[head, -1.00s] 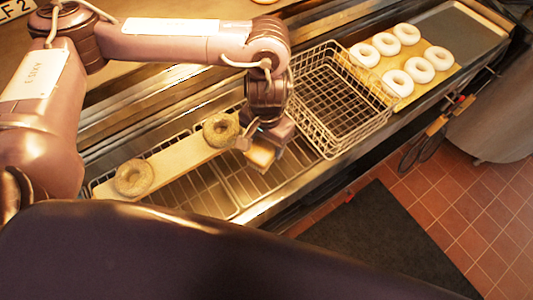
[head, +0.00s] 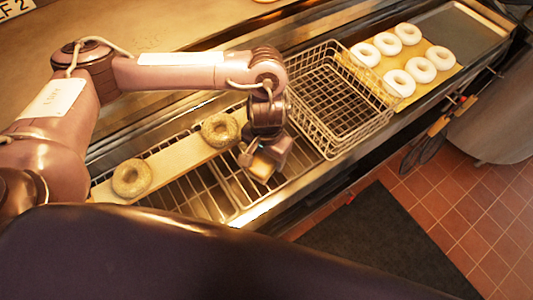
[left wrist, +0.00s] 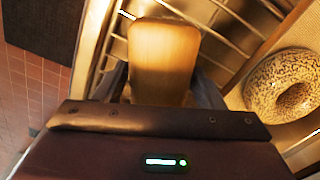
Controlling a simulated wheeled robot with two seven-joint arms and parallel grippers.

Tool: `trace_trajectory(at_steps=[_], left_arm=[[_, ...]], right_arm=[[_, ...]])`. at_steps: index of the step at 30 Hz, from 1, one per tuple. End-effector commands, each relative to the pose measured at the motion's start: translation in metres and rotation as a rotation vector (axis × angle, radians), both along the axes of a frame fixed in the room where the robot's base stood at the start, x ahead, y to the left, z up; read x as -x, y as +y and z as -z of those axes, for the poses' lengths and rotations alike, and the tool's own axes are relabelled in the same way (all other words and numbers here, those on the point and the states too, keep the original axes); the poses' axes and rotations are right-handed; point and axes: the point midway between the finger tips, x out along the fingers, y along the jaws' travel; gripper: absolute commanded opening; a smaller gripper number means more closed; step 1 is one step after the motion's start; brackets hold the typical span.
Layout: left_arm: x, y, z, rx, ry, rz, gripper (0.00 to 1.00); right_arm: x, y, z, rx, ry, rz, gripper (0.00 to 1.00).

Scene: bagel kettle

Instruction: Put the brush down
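The brush (head: 262,167) has a pale wooden, block-like end that shows just below my left gripper (head: 258,156) in the head view. In the left wrist view the brush (left wrist: 163,60) sits between the two dark fingers of my left gripper (left wrist: 165,88), which is shut on it. It is over the wire rack, low and close to the bars; I cannot tell if it touches them. The palm hides its near end. My right gripper is not in view.
Two seeded bagels (head: 220,130) (head: 131,178) lie on a long board (head: 180,158) left of the gripper. A wire basket (head: 340,98) stands to the right. White dough rings (head: 397,82) lie on a board beyond it. Open rack (head: 205,195) lies around the brush.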

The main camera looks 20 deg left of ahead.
Motion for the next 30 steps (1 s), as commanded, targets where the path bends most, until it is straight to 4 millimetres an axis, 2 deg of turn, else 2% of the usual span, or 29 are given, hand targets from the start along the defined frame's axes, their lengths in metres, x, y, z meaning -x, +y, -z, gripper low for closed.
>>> trace_trajectory(at_steps=[1, 3, 11, 14, 30], left_arm=[[0.0, 0.0, 0.0, 0.0, 0.0, 0.0, 0.7], [0.0, 0.0, 0.0, 0.0, 0.0, 0.0, 0.76], [0.0, 0.0, -0.001, 0.0, -0.001, 0.001, 0.76], [-0.001, 0.0, -0.008, 0.0, -0.003, 0.002, 0.76], [-0.001, 0.0, -0.102, -0.002, -0.006, 0.002, 0.76]], right_arm=[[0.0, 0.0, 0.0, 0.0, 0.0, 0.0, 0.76], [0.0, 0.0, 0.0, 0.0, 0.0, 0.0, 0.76], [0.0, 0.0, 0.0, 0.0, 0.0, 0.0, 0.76], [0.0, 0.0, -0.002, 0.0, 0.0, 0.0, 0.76], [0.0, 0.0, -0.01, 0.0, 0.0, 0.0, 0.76]])
